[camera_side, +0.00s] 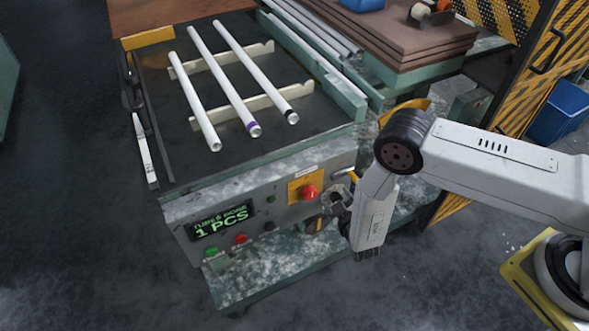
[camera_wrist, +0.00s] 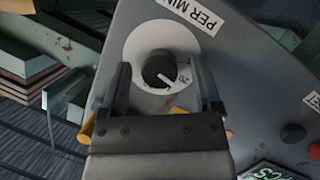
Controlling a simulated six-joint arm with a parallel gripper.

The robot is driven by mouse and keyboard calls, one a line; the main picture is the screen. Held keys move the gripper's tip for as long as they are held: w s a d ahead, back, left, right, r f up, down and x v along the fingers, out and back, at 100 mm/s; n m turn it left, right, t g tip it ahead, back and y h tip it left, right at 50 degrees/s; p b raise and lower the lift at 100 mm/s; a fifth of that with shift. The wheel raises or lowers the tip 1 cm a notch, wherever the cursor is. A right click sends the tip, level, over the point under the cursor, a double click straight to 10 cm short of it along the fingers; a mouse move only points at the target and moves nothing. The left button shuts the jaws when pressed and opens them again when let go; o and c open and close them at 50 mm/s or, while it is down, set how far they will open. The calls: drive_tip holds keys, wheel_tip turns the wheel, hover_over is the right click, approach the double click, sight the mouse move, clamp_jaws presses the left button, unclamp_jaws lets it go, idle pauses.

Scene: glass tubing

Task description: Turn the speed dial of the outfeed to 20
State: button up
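The speed dial (camera_wrist: 159,70) is a black round knob with a white pointer line, set on a white round plate (camera_wrist: 140,43) on the grey panel. The pointer slants toward the lower right in the wrist view. My gripper (camera_wrist: 160,64) is open, one finger on either side of the dial, with gaps visible between fingers and knob. In the side view my gripper (camera_side: 330,206) is at the right end of the panel front, and it mostly hides the dial.
The panel carries a lit display (camera_side: 223,221) reading "1 PCS", a red emergency button (camera_side: 309,192) on yellow, and small green (camera_side: 211,252) and red (camera_side: 240,239) buttons. Three white tubes (camera_side: 224,82) lie on racks above. A PER MIN label (camera_wrist: 202,15) is near the dial.

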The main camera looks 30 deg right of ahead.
drive_tip(key=shift+s, duration=0.15)
drive_tip(key=v, duration=0.7)
drive_tip(key=shift+s, duration=0.25)
drive_tip(key=shift+a+r, duration=0.1)
drive_tip(key=shift+r, duration=0.1)
drive_tip(key=w+d+r+m+g+y, duration=0.1)
drive_tip(key=w+r+m+g+y, duration=0.15)
drive_tip(key=r, duration=0.55)
drive_tip(key=w+d+r+m+g+y, duration=0.1)
drive_tip(key=w+d+r+g, duration=0.2)
drive_tip(key=r, duration=0.4)
drive_tip(key=s+d+r+m+g, duration=0.1)
drive_tip(key=s+d+r+g, duration=0.5)
drive_tip(key=s+d+r, duration=0.3)
drive_tip(key=s+r, duration=0.3)
drive_tip(key=s, duration=0.2)
drive_tip(key=shift+s+r, duration=0.25)
drive_tip(key=shift+r, duration=0.05)
